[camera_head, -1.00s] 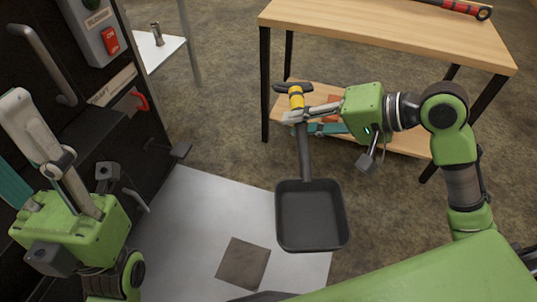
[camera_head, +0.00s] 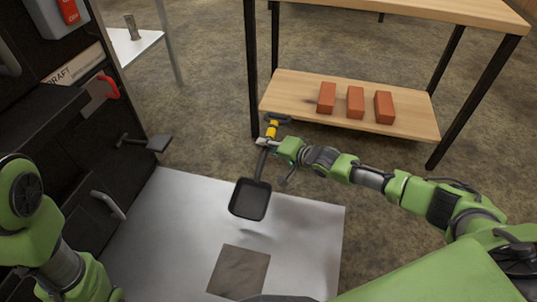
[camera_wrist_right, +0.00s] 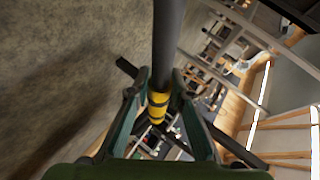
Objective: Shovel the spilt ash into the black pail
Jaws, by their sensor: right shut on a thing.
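My right gripper (camera_head: 268,143) is shut on the handle of the black shovel (camera_head: 250,199), near a yellow band. The shovel's square pan hangs below the grip, over the far part of the metal floor sheet (camera_head: 310,225); a shadow shows below it. The right wrist view shows the jaws (camera_wrist_right: 162,105) around the yellow-banded handle. A flat grey-brown square patch (camera_head: 239,271), possibly the ash, lies on the sheet nearer to me than the pan. No loose ash can be made out in the pan. I see no black pail. My left gripper is out of view.
The dark evaporator front (camera_head: 75,125) with a red handle, levers and a foot pedal (camera_head: 158,143) stands at the left. A wooden workbench (camera_head: 420,10) stands behind the right arm; its lower shelf (camera_head: 285,95) holds three bricks (camera_head: 355,102). Floor right of the sheet is clear.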

